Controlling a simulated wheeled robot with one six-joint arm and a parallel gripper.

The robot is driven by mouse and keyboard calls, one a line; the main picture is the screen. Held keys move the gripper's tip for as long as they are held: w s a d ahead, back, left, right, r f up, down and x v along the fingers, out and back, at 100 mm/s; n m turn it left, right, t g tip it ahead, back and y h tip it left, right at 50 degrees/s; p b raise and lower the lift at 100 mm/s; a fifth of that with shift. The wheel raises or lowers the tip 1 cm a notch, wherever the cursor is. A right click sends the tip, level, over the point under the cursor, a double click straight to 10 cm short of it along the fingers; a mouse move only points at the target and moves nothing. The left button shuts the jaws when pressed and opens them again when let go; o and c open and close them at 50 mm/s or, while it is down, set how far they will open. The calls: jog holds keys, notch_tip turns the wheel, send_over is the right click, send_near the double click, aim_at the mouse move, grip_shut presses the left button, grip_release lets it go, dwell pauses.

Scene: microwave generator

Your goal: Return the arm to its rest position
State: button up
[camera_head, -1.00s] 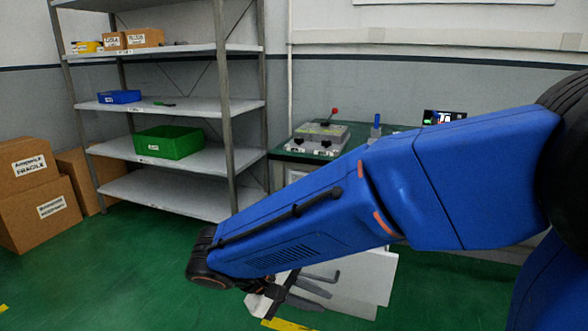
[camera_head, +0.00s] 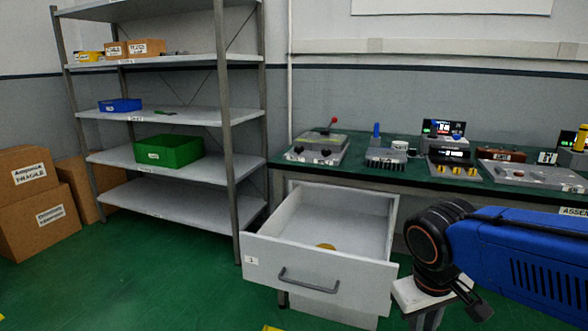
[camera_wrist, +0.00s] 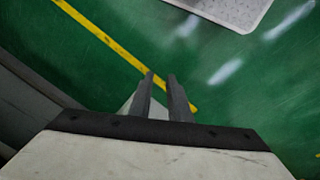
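My blue arm (camera_head: 520,255) comes in from the right edge in the head view, with its black wrist joint low at the right. My gripper (camera_wrist: 161,75) has its two grey fingers apart with a narrow gap, and nothing is held between them in the wrist view. In the head view the gripper's white body hangs below the wrist, to the right of the open drawer, and its fingertips are at or past the bottom edge.
Several devices stand on the bench. A shelf rack (camera_head: 170,115) and cardboard boxes (camera_head: 40,205) are at the left. The green floor in front is clear.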

jog(key=shift+s+d+r+m+t+y, duration=0.15)
jog(key=shift+s+d+m+t+y, duration=0.35)
jog(key=shift+s+d+t, duration=0.4)
jog(key=shift+s+d+r+m+t+y, duration=0.15)
jog(key=shift+s+d+m+t+y, duration=0.15)
jog(key=shift+s+d+m+t, duration=0.55)
jog(key=shift+s+d+n, duration=0.1)
jog(key=shift+d+n, duration=0.05)
jog(key=shift+n, duration=0.1)
